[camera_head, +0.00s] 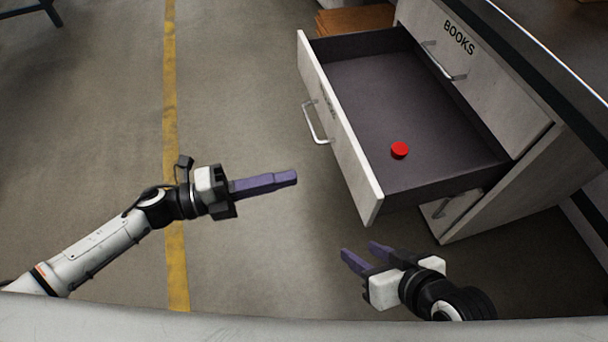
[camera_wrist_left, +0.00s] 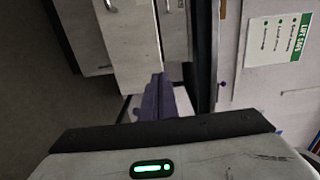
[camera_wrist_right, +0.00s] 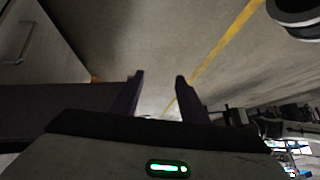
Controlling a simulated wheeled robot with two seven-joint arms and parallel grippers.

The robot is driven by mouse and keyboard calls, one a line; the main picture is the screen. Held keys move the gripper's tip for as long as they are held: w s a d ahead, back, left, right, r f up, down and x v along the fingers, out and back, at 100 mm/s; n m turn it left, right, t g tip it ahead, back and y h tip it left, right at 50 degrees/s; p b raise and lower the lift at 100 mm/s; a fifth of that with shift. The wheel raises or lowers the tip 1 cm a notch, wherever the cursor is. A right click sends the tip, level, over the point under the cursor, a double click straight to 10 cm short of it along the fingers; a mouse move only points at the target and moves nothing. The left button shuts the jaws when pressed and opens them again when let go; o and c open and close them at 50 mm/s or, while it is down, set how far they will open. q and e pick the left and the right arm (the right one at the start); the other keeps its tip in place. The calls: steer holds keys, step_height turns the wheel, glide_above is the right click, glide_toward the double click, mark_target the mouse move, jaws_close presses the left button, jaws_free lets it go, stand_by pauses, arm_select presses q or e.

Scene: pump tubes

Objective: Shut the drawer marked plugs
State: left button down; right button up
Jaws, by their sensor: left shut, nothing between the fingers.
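An open drawer (camera_head: 339,123) is pulled far out of the cabinet in the head view. Its front faces left, with a metal handle (camera_head: 315,123) and a label too foreshortened to read. A red round cap (camera_head: 399,150) lies on its floor. My left gripper (camera_head: 296,177) is shut and empty, left of the drawer front and apart from it. Its purple fingers also show together in the left wrist view (camera_wrist_left: 158,98). My right gripper (camera_head: 361,250) is open and empty, below the drawer's near corner. Its spread fingers show in the right wrist view (camera_wrist_right: 158,78).
The cabinet has a closed drawer marked BOOKS (camera_head: 467,50) above the open one, with a dark top (camera_head: 570,75). An orange-brown box (camera_head: 355,20) stands behind the drawer. Bare floor with a yellow line (camera_head: 172,90) lies to the left.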

mark_target(359, 161)
arm_select(q)
steer(key=b+x, duration=0.2)
steer(key=x, duration=1)
steer(key=shift+w+d, duration=0.15)
steer(key=shift+d, duration=0.2)
steer(key=shift+d, duration=0.1)
